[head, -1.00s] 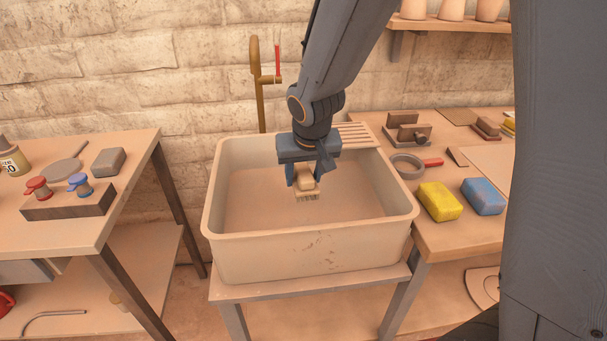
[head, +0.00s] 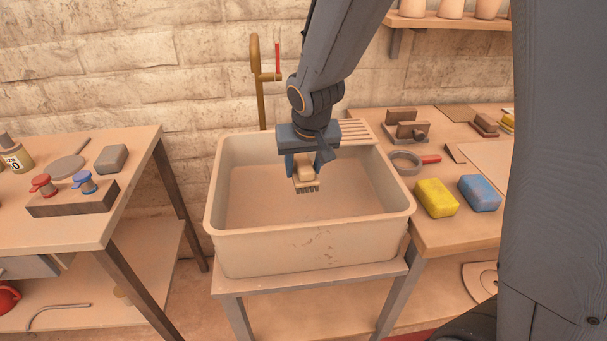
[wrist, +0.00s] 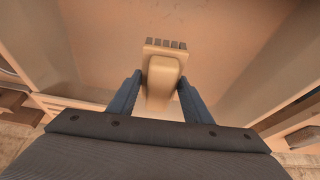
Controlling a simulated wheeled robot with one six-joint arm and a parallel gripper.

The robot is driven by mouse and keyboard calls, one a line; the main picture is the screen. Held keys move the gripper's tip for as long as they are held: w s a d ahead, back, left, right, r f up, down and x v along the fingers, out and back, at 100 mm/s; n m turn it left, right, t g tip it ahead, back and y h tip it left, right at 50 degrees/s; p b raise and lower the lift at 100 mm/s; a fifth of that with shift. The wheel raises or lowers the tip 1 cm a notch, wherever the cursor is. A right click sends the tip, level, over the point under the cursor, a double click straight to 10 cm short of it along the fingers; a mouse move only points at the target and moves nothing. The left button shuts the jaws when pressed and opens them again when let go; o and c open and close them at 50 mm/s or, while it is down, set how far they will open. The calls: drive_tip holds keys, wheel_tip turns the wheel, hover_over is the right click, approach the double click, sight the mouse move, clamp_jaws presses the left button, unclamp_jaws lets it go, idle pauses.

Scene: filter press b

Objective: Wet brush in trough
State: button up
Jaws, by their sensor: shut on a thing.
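The brush (head: 306,178) has a pale body and a row of dark bristles at its lower end. My gripper (head: 304,168) is shut on it and holds it inside the opening of the beige trough (head: 315,246). In the wrist view the brush (wrist: 164,82) sits between the two blue fingers of my gripper (wrist: 160,92), bristles at the far end. The trough's brownish inside (wrist: 215,40) fills the view behind it. I cannot tell whether the bristles touch anything in the trough.
A brass tap pipe with a red handle (head: 277,62) stands behind the trough. A ribbed board (head: 356,132) lies at its back right rim. The right table holds a yellow sponge (head: 436,197) and a blue sponge (head: 480,193). The left table (head: 60,228) stands apart from the trough.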

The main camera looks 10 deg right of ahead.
sight(304, 162)
drive_tip(key=shift+r+p, duration=3.6)
drive_tip(key=shift+r, duration=0.55)
wheel_tip(304, 162, up, 4)
drive_tip(key=p, duration=0.3)
drive_tip(key=shift+s, duration=0.1)
